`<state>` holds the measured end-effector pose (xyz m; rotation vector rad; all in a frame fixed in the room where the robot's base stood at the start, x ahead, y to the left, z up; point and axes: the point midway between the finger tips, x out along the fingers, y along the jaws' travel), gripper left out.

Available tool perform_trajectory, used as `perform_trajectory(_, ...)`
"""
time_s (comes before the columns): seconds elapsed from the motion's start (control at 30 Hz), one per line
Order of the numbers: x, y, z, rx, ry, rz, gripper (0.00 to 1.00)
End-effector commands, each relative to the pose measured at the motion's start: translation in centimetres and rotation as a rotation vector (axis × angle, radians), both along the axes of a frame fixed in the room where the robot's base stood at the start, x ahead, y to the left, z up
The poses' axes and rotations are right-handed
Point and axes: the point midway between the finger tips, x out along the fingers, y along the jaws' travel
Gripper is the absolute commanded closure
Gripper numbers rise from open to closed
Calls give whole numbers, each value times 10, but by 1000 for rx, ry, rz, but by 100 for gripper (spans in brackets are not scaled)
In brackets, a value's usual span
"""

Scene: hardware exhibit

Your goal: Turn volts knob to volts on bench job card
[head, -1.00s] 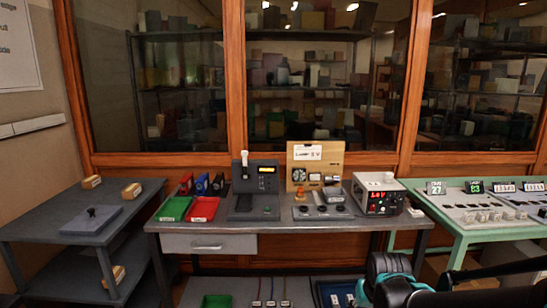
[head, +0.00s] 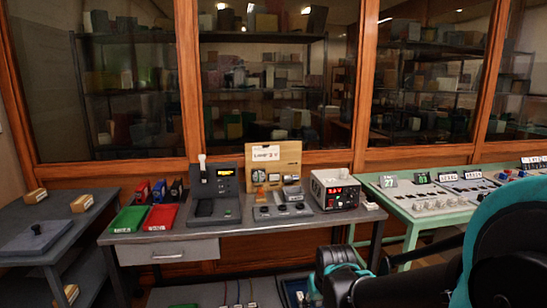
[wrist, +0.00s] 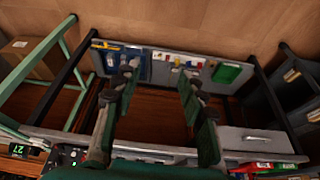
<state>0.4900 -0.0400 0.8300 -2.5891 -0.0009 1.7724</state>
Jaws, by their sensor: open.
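The power supply (head: 335,190) is a pale box with a lit red display and dark controls on its front. It stands at the right end of the grey bench (head: 150,236). Which control is the volts knob is too small to tell. The job card (head: 266,153) is a white slip on a wooden board (head: 288,157) behind the bench; its figures are too small to read surely. In the wrist view my gripper (wrist: 157,82) is open and empty, with its fingers over the bench's lower shelf and floor, apart from the power supply.
A dark test unit (head: 215,195), red tray (head: 160,217) and green tray (head: 128,219) share the bench. A green-framed table (head: 450,215) with switch panels stands right. A dark side table (head: 45,235) stands left. My arm fills the lower right.

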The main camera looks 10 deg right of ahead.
Motion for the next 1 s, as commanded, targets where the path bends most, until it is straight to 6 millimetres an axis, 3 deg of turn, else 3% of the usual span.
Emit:
perform_trajectory(0.2, 0, 0, 0, 0, 0, 0, 59)
perform_trajectory(0.27, 0, 0, 0, 0, 0, 0, 51)
perform_trajectory(0.4, 1, 0, 0, 5, -1, -4, 51)
perform_trajectory(0.53, 16, 4, 5, 61, -14, -52, 51)
perform_trajectory(0.77, 91, 10, 24, 343, -77, -292, 51)
perform_trajectory(1.0, 183, -11, 45, 685, -155, -578, 51)
